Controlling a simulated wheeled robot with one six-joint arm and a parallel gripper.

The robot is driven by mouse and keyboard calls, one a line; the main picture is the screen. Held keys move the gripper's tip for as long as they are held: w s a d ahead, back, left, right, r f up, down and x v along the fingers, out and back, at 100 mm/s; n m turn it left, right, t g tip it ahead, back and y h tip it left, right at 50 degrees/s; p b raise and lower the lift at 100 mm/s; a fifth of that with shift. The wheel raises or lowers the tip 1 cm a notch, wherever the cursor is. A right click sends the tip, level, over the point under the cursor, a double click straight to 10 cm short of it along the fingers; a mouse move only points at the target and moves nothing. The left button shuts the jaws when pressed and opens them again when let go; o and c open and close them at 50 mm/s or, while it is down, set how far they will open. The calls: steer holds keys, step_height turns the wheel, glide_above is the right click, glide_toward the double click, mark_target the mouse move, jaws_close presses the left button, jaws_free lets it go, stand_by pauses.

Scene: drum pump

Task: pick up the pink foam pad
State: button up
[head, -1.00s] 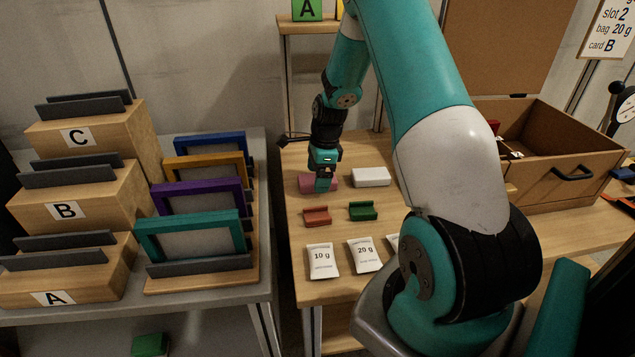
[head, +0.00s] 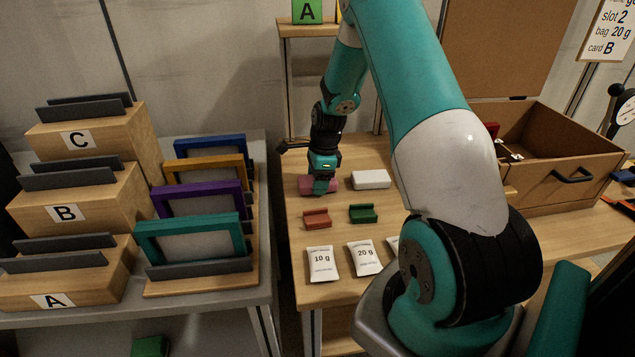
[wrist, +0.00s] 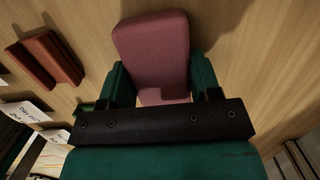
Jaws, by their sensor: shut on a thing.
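The pink foam pad (head: 331,183) lies on the wooden table at the back left, left of a white block. In the wrist view the pad (wrist: 152,50) sits between the two green fingers of my gripper (wrist: 158,88) and sticks out beyond them. My gripper (head: 320,188) is shut on the pad, pointing down from above. In the head view the gripper hides part of the pad. I cannot tell any gap between the pad and the table.
A white block (head: 371,179) stands close to the right of the pad. A red-brown piece (head: 316,218) and a green piece (head: 363,213) lie in front, then white bags (head: 322,264). An open box (head: 560,185) is at the right. Picture frames (head: 190,238) stand on the left table.

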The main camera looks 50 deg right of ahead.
step_height(320, 180, up, 20)
steer(key=p, duration=0.1)
steer(key=shift+f, duration=0.2)
